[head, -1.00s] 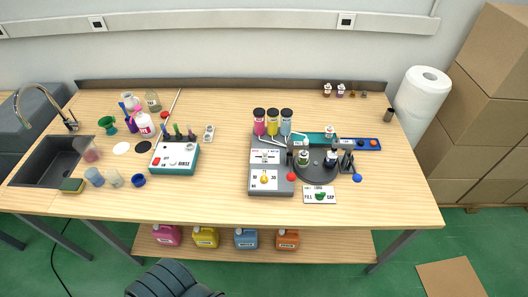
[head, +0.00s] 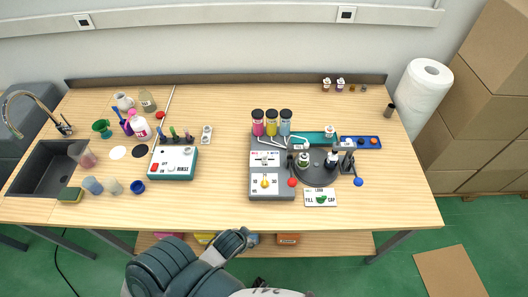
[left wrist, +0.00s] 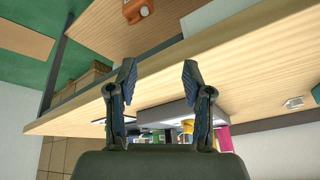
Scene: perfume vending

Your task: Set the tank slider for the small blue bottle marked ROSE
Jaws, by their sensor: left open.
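The grey filling machine (head: 258,187) stands right of the table's middle. Its upper white panel (head: 264,158) carries the tank slider (head: 264,160), too small to read its setting. Pink (head: 257,124), yellow (head: 271,124) and blue (head: 285,124) tanks stand on top. Small bottles stand on the dark turntable (head: 318,179) to the right; I cannot read ROSE on any. My left gripper (head: 240,240) is at the table's front edge, in front of the machine and apart from it. In the left wrist view it is open and empty (left wrist: 157,76). My right gripper is not in view.
A white FILL/CAP card (head: 320,198) lies right of the machine. A teal RINSE box (head: 172,164) stands to the left, with clear table between. Jugs sit on the shelf below (head: 340,244).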

